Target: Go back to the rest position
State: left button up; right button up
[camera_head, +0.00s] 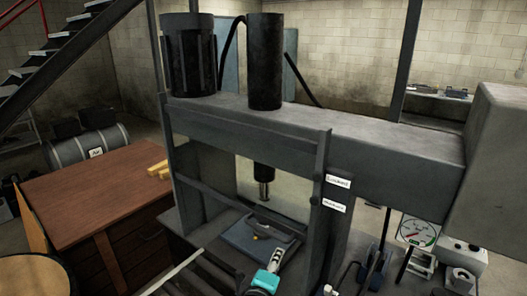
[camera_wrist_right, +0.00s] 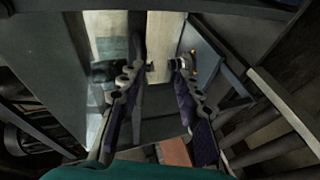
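My right gripper (camera_head: 274,264) shows at the bottom middle of the head view, in front of the press bed, with a teal body and pale grey finger. In the right wrist view its two dark fingers (camera_wrist_right: 158,70) stand apart with a gap between them. I see nothing clearly held there; a small shiny metal part shows near the right fingertip, and I cannot tell if it touches. My left gripper is in neither view.
A large grey press frame (camera_head: 300,137) with a black cylinder (camera_head: 264,62) and a ram (camera_head: 264,180) stands close in front. A blue plate (camera_head: 243,238) lies on its bed. A wooden crate table (camera_head: 90,195) is at left, a pressure gauge (camera_head: 418,232) at right.

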jog(key=s+d+f+m+g+b, duration=0.1)
jog(key=s+d+f+m+g, duration=0.15)
jog(key=d, duration=0.25)
jog(key=s+d+f+m+g+b, duration=0.1)
jog(key=s+d+f+m, duration=0.15)
jog(key=d, duration=0.35)
jog(key=s+d+f+m+g+y+b, duration=0.2)
jog(key=s+f+m, duration=0.5)
jog(key=s, duration=0.4)
jog(key=shift+s+d+f+m+g+y+b, duration=0.3)
jog(key=shift+d+f+g+y+b, duration=0.15)
jog(key=shift+d+y, duration=0.65)
